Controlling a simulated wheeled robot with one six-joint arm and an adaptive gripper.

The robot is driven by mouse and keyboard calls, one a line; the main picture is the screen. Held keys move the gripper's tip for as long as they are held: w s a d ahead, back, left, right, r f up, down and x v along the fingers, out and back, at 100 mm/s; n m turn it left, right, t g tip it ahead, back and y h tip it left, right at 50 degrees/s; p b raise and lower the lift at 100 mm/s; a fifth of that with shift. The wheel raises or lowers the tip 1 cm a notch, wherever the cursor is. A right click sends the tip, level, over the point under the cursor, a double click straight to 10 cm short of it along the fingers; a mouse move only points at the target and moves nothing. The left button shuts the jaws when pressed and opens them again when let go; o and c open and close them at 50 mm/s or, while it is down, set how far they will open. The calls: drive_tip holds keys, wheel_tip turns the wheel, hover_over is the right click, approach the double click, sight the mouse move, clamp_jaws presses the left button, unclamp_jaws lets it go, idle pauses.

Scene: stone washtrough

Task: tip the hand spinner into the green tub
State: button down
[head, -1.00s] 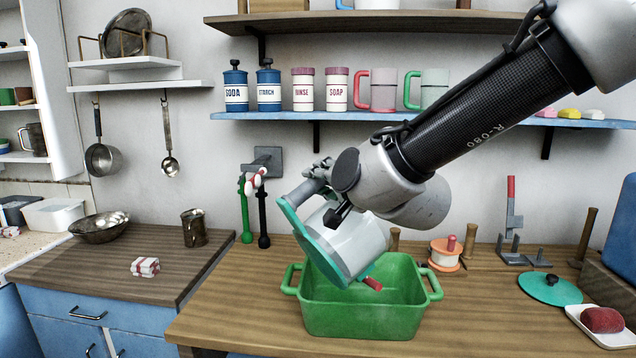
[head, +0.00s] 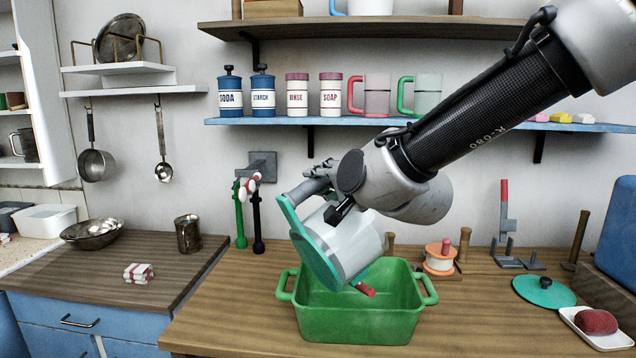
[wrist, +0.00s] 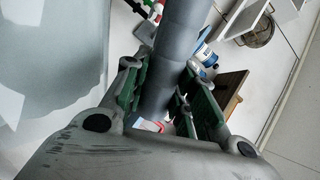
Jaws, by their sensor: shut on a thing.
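The hand spinner (head: 350,243) is a pale see-through drum with a teal rim and a grey and teal handle. It is tilted steeply, its teal-rimmed end down and left, above the green tub (head: 360,325). A short red piece (head: 365,290) shows under its lower edge, in front of the tub's inside; I cannot tell if it touches the tub. My gripper (head: 325,185) is shut on the spinner's handle. In the wrist view, my green-padded fingers (wrist: 160,90) close around a grey bar. The tub stands on the wooden counter, its inside partly hidden by the spinner.
A teal lid (head: 544,291) with a black knob lies on the counter at right, by a white dish (head: 598,340) with a red lump. An orange and white spool (head: 439,258) stands behind the tub. Green and black taps (head: 248,210) are on the wall at left.

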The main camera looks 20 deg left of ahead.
drive_tip(key=shift+w+d+r+m, duration=0.5)
drive_tip(key=shift+w+d, duration=0.1)
drive_tip(key=shift+w, duration=0.15)
drive_tip(key=shift+w+d, duration=0.1)
drive_tip(key=shift+w, duration=0.05)
drive_tip(key=shift+w+d+r+m, duration=0.15)
drive_tip(key=shift+w+d+m, duration=0.35)
drive_tip(key=shift+w, duration=0.2)
drive_tip(key=shift+w+d+r+m, duration=0.1)
drive_tip(key=shift+w+d+m, duration=0.3)
drive_tip(key=shift+w+d, duration=0.2)
idle(0.5)
drive_tip(key=shift+w, duration=0.1)
drive_tip(key=shift+w+d+m+g+y, duration=0.3)
drive_tip(key=shift+w+d, duration=0.05)
drive_tip(key=shift+w, duration=0.15)
